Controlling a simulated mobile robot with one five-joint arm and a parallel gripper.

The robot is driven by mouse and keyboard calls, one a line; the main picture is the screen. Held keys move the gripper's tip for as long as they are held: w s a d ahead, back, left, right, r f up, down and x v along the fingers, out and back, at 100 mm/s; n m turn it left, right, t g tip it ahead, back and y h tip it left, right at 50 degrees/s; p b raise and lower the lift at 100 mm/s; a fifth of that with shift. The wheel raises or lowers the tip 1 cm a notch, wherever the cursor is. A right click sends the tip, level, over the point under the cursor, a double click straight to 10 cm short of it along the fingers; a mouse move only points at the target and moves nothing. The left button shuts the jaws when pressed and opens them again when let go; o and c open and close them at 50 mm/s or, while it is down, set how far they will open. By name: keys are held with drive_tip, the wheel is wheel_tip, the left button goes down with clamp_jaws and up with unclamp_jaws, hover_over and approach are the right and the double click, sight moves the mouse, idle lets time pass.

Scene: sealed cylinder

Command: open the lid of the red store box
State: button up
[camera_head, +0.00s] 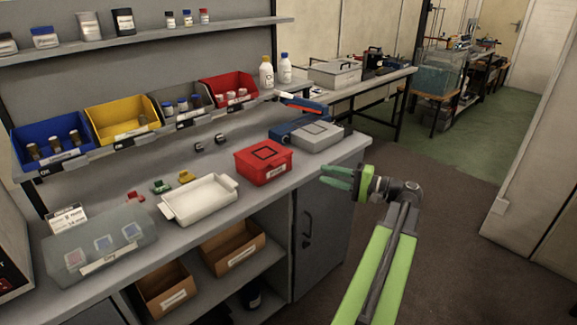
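The red store box (263,162) stands on the grey workbench, right of the middle and near the front edge. Its lid is shut, with a dark square outline on top and a pale label on its front. My gripper (322,174) is at the end of my green arm, right of the box and apart from it, pointing left. Its two green fingers look parted, with nothing seen between them.
A white tray (199,200) is left of the red box. A grey box (318,137) stands close behind it on the right. A clear-lidded case (98,245) lies at the front left. Open coloured bins line the back. Floor right of the bench is clear.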

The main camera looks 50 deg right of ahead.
sight(282, 163)
drive_tip(key=x, duration=1.4)
drive_tip(key=shift+w+a, duration=0.1)
drive_tip(key=shift+w, duration=0.2)
drive_tip(key=shift+c, duration=0.2)
clamp_jaws()
